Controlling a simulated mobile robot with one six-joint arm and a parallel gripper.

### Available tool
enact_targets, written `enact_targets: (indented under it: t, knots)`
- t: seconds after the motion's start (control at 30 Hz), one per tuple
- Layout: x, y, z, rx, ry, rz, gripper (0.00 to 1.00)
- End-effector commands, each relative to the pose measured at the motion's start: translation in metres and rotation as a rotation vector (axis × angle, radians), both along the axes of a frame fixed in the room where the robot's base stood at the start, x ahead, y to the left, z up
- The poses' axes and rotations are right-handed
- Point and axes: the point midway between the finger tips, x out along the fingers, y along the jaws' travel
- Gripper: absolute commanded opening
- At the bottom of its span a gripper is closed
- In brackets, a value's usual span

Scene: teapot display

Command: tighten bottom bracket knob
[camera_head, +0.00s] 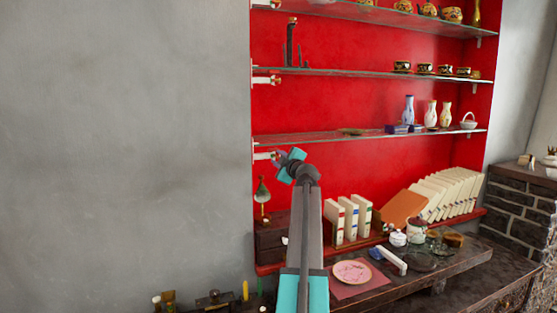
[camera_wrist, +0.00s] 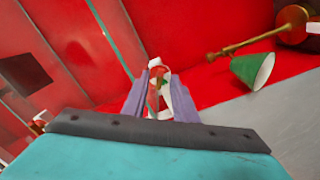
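The bottom bracket (camera_head: 264,156) is a small white piece with reddish ends, at the left edge of the red alcove under the lowest glass shelf (camera_head: 330,139). My gripper (camera_head: 281,158) is at the end of my raised arm, right beside this bracket, and partly covers it in the head view. In the wrist view, my gripper (camera_wrist: 159,75) has its two purple fingers apart. A white and red bracket part (camera_wrist: 155,63) shows between and just beyond the fingertips. I cannot tell whether the fingers touch it. The knob itself is too small to make out clearly.
A middle bracket (camera_head: 266,80) and an upper bracket (camera_head: 265,4) sit above on the same edge. A green-shaded lamp (camera_head: 262,191) stands below; it shows in the wrist view (camera_wrist: 253,69) at right. White books (camera_head: 348,217) and a pink plate (camera_head: 352,272) are lower right.

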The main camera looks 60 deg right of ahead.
Motion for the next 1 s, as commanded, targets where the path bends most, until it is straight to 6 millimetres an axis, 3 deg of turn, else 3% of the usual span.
enact_targets:
  t: [0.07, 0.2, 0.27, 0.3, 0.4, 1.0]
  knots:
    - [0.0, 0.0, 0.0, 0.0, 0.0, 0.0, 0.22]
    - [-0.001, 0.0, 0.0, 0.0, 0.0, 0.0, 0.0]
    - [-0.001, 0.0, 0.0, 0.0, 0.0, 0.0, 0.0]
    - [-0.004, 0.012, -0.001, -0.001, 0.0, -0.001, 0.0]
    - [-0.001, 0.002, 0.0, 0.001, 0.0, 0.001, 0.0]
    - [-0.001, -0.001, -0.004, 0.147, -0.107, -0.001, 0.0]
